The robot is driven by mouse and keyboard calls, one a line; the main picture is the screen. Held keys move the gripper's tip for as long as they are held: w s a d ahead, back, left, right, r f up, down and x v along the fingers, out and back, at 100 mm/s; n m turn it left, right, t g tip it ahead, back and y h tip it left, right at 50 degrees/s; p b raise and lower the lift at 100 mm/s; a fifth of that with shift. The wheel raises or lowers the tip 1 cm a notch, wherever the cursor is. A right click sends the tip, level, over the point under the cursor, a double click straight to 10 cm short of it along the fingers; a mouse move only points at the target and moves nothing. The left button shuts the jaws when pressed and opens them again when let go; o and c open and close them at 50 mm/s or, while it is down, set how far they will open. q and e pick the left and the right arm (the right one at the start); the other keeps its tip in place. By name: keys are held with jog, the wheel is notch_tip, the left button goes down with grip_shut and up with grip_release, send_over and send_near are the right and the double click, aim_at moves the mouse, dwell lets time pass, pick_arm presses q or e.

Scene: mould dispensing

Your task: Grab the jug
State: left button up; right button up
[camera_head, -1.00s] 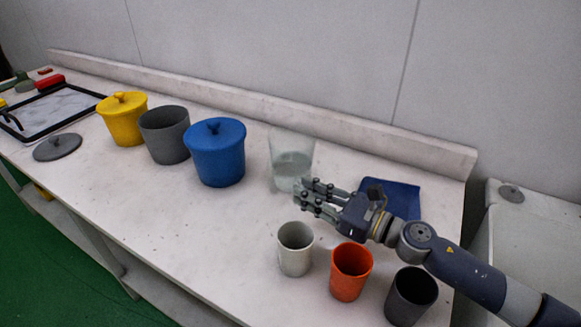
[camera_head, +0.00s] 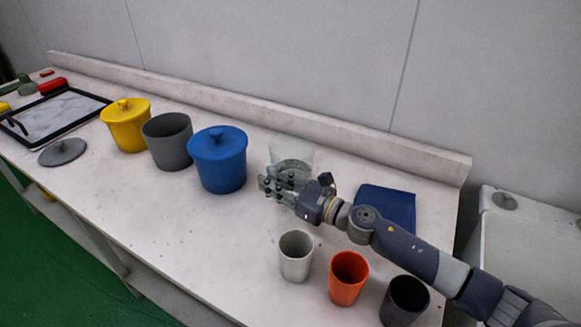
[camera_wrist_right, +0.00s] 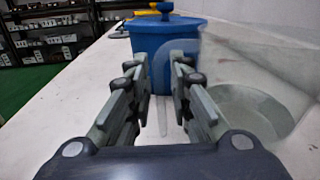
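The jug (camera_head: 293,152) is clear and stands on the table right of the blue lidded pot, with a pale content low inside. My right gripper (camera_head: 268,184) is in front of it and partly hides its lower part. In the right wrist view the jug (camera_wrist_right: 262,75) fills the right side, beside the right finger. The gripper (camera_wrist_right: 157,78) there has its fingers apart. A faint clear shape, perhaps the jug's handle, shows between them; I cannot tell if they touch it. My left gripper is not in view.
The blue pot (camera_head: 219,165) stands close left of the jug, then a grey pot (camera_head: 168,146) and a yellow pot (camera_head: 126,130). White (camera_head: 295,262), orange (camera_head: 348,281) and dark (camera_head: 404,304) cups stand in front. A blue cloth (camera_head: 388,208) lies to the right.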

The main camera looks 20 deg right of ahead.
grip_shut()
jog(key=shift+w+r, duration=0.1)
jog(key=shift+r, duration=0.1)
